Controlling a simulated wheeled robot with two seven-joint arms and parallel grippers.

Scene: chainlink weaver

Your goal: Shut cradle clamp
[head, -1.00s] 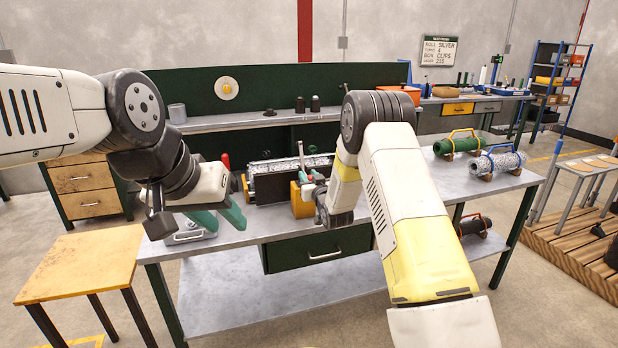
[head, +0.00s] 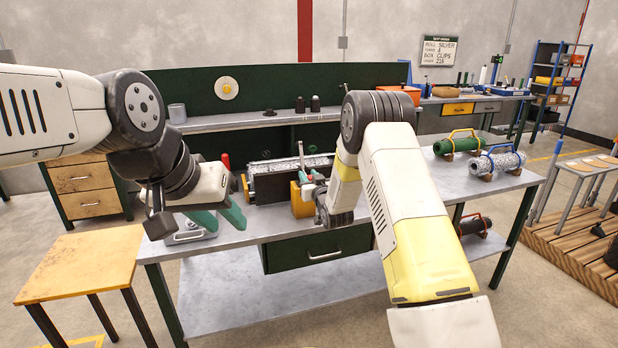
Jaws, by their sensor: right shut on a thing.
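The cradle (head: 272,187) is a dark long box on the workbench with yellow end blocks, and a silver mesh roll (head: 285,165) lies along its top. A thin upright lever (head: 301,152) rises at its right end, by the right yellow block (head: 300,203). A red-tipped handle (head: 225,160) stands at its left. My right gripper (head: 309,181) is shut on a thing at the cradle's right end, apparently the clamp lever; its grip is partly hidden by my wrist. My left gripper (head: 220,220) has green fingers spread apart, empty, in front and left of the cradle.
A green roll (head: 458,144) and a silver roll (head: 497,162) with handles lie on the right of the workbench (head: 400,190). A metal fixture (head: 190,235) sits at the front left, near my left gripper.

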